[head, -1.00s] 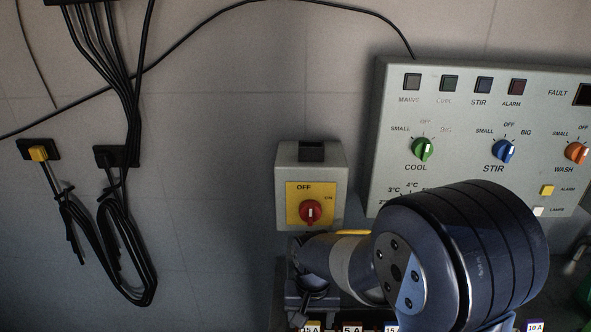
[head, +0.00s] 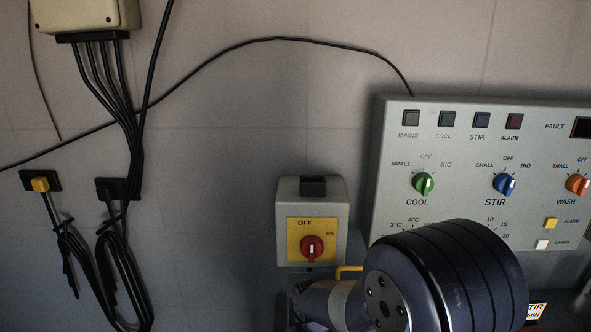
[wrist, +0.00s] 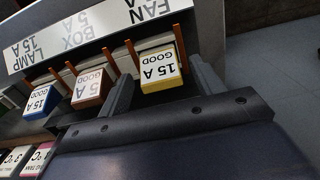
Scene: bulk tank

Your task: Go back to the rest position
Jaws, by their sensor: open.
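My gripper (wrist: 162,78) shows in the wrist view with its two dark fingers spread apart. It is open. In the head view my blue-grey arm fills the lower right, and my gripper is hidden or out of frame there.
A grey control panel (head: 462,190) is on the wall behind my arm. A switch box (head: 312,192) with a red knob (head: 312,249) is left of it. Cables (head: 128,230) hang at left. A brown 5 A block (wrist: 88,88) and a blue 15 A block (wrist: 40,101) sit beside the yellow one.

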